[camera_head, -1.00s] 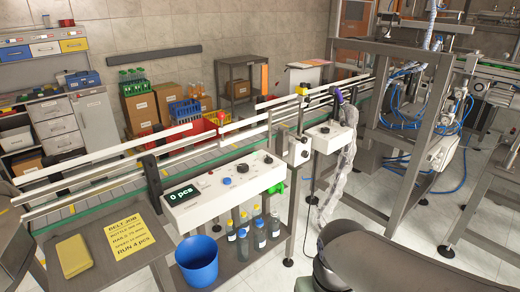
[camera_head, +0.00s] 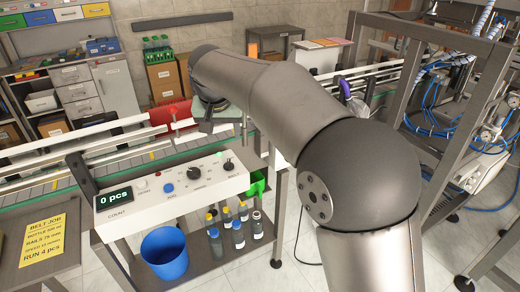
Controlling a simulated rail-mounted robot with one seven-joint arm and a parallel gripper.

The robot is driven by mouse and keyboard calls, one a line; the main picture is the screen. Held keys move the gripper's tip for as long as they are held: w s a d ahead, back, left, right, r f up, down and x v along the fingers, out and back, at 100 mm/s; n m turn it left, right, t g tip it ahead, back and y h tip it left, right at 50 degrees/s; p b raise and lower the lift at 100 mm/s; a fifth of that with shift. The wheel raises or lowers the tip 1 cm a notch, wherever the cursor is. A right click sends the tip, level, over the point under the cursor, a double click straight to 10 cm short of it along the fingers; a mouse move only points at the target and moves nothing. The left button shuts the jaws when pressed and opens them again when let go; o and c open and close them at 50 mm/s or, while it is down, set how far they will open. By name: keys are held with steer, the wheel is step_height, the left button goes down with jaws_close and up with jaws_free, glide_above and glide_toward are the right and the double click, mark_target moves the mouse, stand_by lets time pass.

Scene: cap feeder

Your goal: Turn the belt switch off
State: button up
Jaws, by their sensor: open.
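The white control box (camera_head: 185,190) stands at the conveyor's front side, with a count display (camera_head: 114,197) reading "0 pcs" at its left end. My wrist hides part of the gripper.
The conveyor rails (camera_head: 100,147) run behind the box. A blue bucket (camera_head: 165,253) and several bottles (camera_head: 238,235) stand below it. A yellow job sign (camera_head: 45,240) lies at the lower left. My arm covers the middle and right of the view.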

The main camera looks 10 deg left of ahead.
steer(key=p, duration=0.2)
glide_toward(228, 163)
steer(key=x, duration=0.8)
steer(key=shift+f, duration=0.35)
steer(key=shift+c, duration=0.3)
steer(key=c, duration=0.9)
